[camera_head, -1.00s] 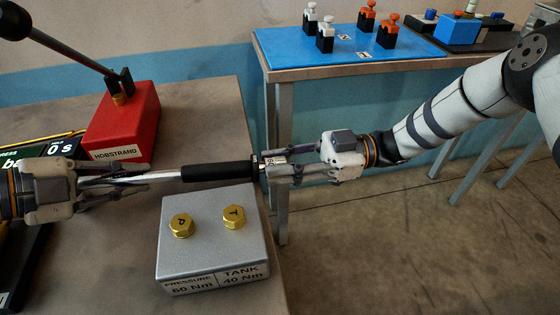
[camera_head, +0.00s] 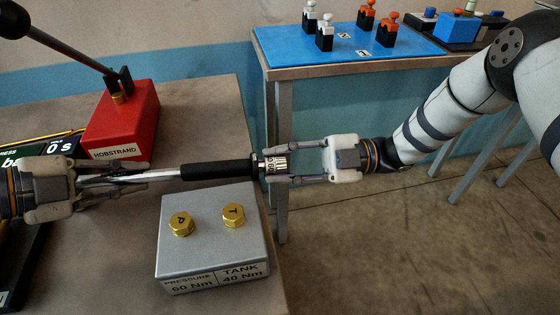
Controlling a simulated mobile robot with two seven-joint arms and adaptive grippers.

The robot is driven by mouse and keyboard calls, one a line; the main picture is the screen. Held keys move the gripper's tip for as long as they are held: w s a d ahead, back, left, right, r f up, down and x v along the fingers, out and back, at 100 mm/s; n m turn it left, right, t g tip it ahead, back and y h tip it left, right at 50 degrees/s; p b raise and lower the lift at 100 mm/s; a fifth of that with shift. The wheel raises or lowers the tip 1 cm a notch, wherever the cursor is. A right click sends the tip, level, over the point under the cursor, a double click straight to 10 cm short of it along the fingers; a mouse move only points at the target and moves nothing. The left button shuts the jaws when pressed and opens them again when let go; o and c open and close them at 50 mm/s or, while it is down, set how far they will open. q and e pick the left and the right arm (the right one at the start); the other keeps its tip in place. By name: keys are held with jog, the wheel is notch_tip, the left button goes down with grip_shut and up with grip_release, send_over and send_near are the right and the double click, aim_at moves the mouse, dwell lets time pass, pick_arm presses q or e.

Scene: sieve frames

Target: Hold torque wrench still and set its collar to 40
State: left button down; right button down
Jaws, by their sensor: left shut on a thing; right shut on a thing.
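The torque wrench lies across the picture, with a bright shaft and a black handle (camera_head: 215,171), above the grey block. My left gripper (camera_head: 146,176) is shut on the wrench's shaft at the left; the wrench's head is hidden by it. The silver collar (camera_head: 275,165) is at the handle's right end, past the table edge. My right gripper (camera_head: 283,164) is shut on the collar from the right, one finger above it and one below. Small dark figures show on the collar, but I cannot read the setting surely.
The grey block (camera_head: 210,262) carries two brass hex fittings, P and T, labelled PRESSURE 60 Nm and TANK 40 Nm. A red pump block (camera_head: 123,122) with a long lever stands behind. A blue-topped table (camera_head: 290,45) with valves is at the back. Floor at right is clear.

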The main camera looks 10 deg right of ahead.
dwell(0.3)
jog(key=c, duration=1.3)
grip_release()
jog(key=shift+d, duration=0.1)
jog(key=d, duration=1.2)
jog(key=shift+s+f, duration=0.15)
jog(key=shift+s, duration=0.1)
pick_arm(q)
jog(key=c, duration=1.5)
grip_release()
jog(key=shift+o, duration=0.2)
pick_arm(e)
jog(key=shift+a, duration=0.1)
